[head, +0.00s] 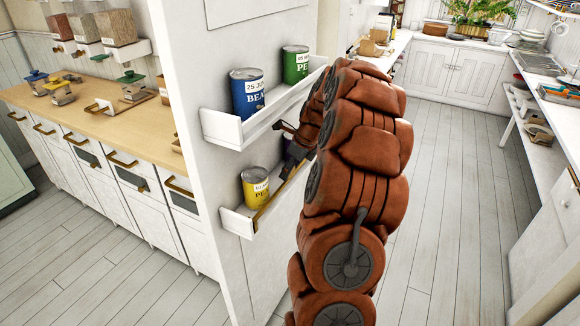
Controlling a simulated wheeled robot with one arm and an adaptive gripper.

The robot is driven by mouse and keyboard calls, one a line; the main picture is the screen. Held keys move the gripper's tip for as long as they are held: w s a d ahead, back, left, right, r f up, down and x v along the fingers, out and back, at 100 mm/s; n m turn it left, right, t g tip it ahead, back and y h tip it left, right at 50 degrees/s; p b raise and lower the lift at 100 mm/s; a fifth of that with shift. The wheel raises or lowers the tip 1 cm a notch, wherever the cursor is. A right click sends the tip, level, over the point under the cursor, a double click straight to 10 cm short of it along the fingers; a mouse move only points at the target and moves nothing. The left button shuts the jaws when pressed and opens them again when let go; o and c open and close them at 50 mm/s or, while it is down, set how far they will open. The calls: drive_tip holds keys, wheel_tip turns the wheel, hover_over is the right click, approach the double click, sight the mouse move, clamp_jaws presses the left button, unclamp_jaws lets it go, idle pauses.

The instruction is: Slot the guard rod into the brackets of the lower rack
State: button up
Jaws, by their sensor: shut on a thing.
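The lower rack (238,223) is a white shelf on the side of the white wall panel, with a yellow can (256,188) standing in it. A thin golden-brown rod (269,206), the guard rod, runs along the rack's front side, its near end close to the rack's left end piece. My gripper (289,166), dark and small in the head view, is above the rack, shut on the rod. My brown arm hides the rack's far end and the rod's far part. I cannot tell whether the rod sits in the brackets or is just apart from them.
An upper rack (226,127) above holds a blue can (247,95) and a green can (295,65), close to my gripper. A wooden counter (98,105) with jars and dispensers stands left. Open floor (445,190) lies right of my arm.

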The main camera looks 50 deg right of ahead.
drive_tip(key=shift+f, duration=0.1)
drive_tip(key=o, duration=1.5)
drive_tip(key=shift+c, duration=0.2)
drive_tip(key=s+d+r+b, duration=0.2)
drive_tip(key=s, duration=0.4)
drive_tip(key=s+d+r+b, duration=0.2)
drive_tip(key=s+r, duration=0.1)
drive_tip(key=s, duration=0.4)
drive_tip(key=shift+s, duration=0.15)
